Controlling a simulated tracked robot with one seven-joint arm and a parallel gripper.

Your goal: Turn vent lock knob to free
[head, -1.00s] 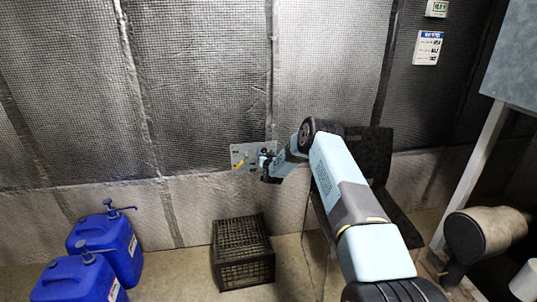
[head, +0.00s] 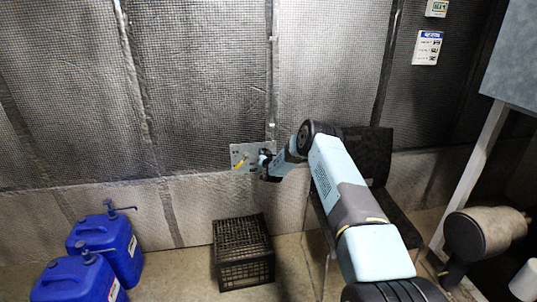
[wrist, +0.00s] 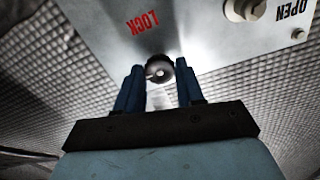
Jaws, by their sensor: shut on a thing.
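The vent lock knob (wrist: 160,70) is a dark round knob with a pale centre, in the wrist view near the lower edge of a light grey panel (wrist: 200,50). Red LOCK lettering is upside down on the panel, above left of the knob. My gripper (wrist: 159,84) has its two blue fingers on either side of the knob, shut on it. In the head view my gripper (head: 264,160) is at the right part of the small wall panel (head: 240,149), and the knob is hidden there. The knob's pointing direction cannot be told.
A yellow handle (head: 240,164) is on the panel, left of my gripper. The wrist view shows another round fitting (wrist: 240,8) beside OPEN lettering. A black crate (head: 245,271), blue jugs (head: 120,245) and a dark chair (head: 365,160) stand below or near the wall.

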